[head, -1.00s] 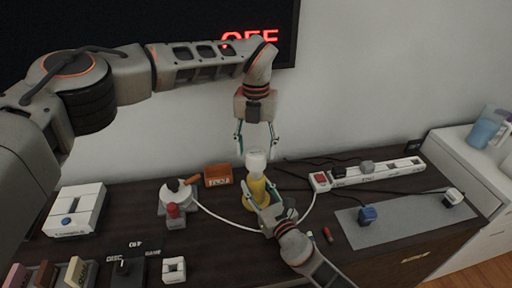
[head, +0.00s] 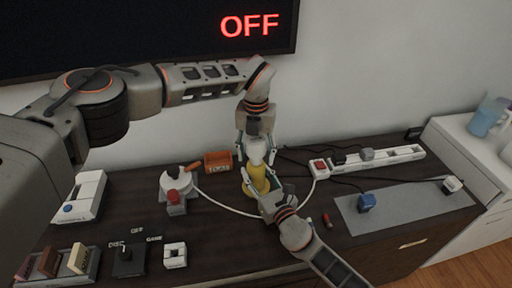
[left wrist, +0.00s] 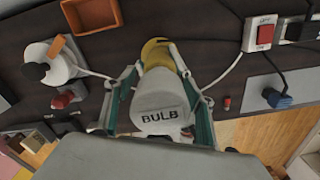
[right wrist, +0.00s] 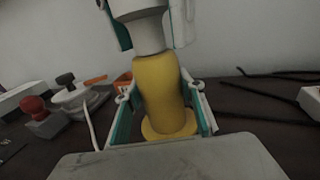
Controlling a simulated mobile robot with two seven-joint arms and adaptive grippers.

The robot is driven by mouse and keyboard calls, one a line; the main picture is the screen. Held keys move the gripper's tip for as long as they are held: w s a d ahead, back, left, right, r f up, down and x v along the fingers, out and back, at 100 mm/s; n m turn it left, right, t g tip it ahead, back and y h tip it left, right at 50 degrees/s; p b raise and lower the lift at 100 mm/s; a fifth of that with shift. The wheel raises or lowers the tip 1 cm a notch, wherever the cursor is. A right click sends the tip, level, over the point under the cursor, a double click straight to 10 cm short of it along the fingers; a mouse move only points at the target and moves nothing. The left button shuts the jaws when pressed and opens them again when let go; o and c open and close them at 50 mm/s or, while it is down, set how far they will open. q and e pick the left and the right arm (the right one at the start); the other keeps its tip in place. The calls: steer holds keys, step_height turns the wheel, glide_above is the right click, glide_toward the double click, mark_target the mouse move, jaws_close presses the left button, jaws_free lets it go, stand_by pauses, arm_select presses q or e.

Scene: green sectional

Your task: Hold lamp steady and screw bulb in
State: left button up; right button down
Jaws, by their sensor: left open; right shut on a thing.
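The yellow lamp base (head: 256,178) stands upright on the dark table. It also shows in the left wrist view (left wrist: 156,54) and the right wrist view (right wrist: 158,92). The white bulb (head: 257,150) sits on top of the lamp; its face reads BULB in the left wrist view (left wrist: 161,108). My right gripper (head: 262,194) is shut on the lamp base, a finger on each side in the right wrist view (right wrist: 160,110). My left gripper (head: 257,152) points down over the bulb. Its open fingers (left wrist: 160,105) are on both sides of the bulb; contact is not clear.
A white power strip (head: 380,158) and a grey mat (head: 405,207) with plugs lie to the right. An orange box (head: 217,161), a white round device (head: 175,182) and a red-knobbed block (head: 176,203) stand to the left. A wall screen (head: 150,35) reads OFF.

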arm_select(q)
steer(key=shift+f, duration=0.1)
steer(key=c, duration=1.2)
steer(key=o, duration=1.3)
steer(key=shift+o, duration=0.2)
step_height(320, 180, up, 12)
steer(key=shift+r, duration=0.1)
